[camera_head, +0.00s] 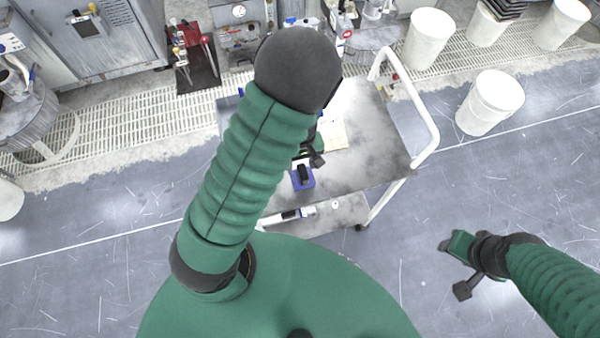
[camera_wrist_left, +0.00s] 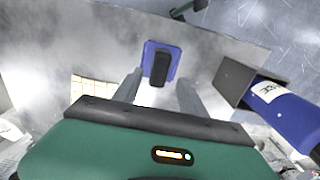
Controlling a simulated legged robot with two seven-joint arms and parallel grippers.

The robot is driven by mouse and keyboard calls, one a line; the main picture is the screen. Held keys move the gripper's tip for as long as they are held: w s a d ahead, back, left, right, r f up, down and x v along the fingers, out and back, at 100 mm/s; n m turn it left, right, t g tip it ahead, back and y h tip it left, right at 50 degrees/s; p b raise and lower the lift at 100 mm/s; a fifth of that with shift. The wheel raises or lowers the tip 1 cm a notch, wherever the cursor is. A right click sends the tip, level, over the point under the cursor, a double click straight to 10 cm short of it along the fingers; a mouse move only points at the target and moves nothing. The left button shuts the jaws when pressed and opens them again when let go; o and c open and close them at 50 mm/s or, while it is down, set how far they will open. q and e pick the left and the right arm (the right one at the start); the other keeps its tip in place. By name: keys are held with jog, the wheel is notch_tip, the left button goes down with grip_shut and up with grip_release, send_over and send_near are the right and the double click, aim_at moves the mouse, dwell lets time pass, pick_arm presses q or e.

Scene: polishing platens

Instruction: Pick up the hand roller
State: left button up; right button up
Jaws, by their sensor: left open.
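A blue rectangular block with a black grip on top (camera_head: 303,178) lies on the cart top near its front edge; it looks like the hand roller, though I cannot be sure. It also shows in the left wrist view, where its black grip (camera_wrist_left: 159,67) lies ahead of the fingers. My left gripper (camera_wrist_left: 160,80) is open and empty, its two grey fingers pointing towards either side of the block. In the head view my left arm hides most of that gripper. My right gripper (camera_head: 460,268) hangs over the floor at the right, away from the cart; its jaws are unclear.
The grey cart top (camera_head: 375,160) has a white push handle (camera_head: 428,125) at its right. In the left wrist view, a blue item with a white label (camera_wrist_left: 285,108) lies at a dark open holder (camera_wrist_left: 235,82). White bins (camera_head: 490,102) stand beyond.

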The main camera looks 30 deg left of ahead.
aim_at(305, 172)
pick_arm(q)
jog(key=shift+s+d+f, duration=0.2)
jog(key=shift+d+f, duration=0.35)
jog(key=shift+d, duration=0.1)
jog(key=shift+s+d+f, duration=0.15)
jog(key=shift+d+f, duration=0.4)
jog(key=shift+d, duration=0.05)
jog(key=shift+w, duration=0.1)
jog(key=shift+a+f, duration=0.1)
jog(key=shift+a, duration=0.2)
jog(key=shift+c, duration=0.3)
jog(key=shift+a+f, duration=0.15)
jog(key=shift+a, duration=0.7)
jog(key=c, duration=0.7)
jog(key=shift+c, duration=1.4)
jog(key=shift+d+r, duration=0.2)
jog(key=shift+d, duration=0.65)
grip_shut()
jog(key=shift+a+f, duration=0.15)
jog(key=shift+a, duration=0.45)
jog(key=shift+d, duration=0.45)
pick_arm(e)
jog(key=shift+s+d+f, duration=0.1)
jog(key=shift+d+f, duration=0.05)
jog(key=shift+d, duration=0.35)
jog(key=shift+s+d+f, duration=0.1)
jog(key=shift+d+f, duration=0.05)
jog(key=shift+d, duration=0.35)
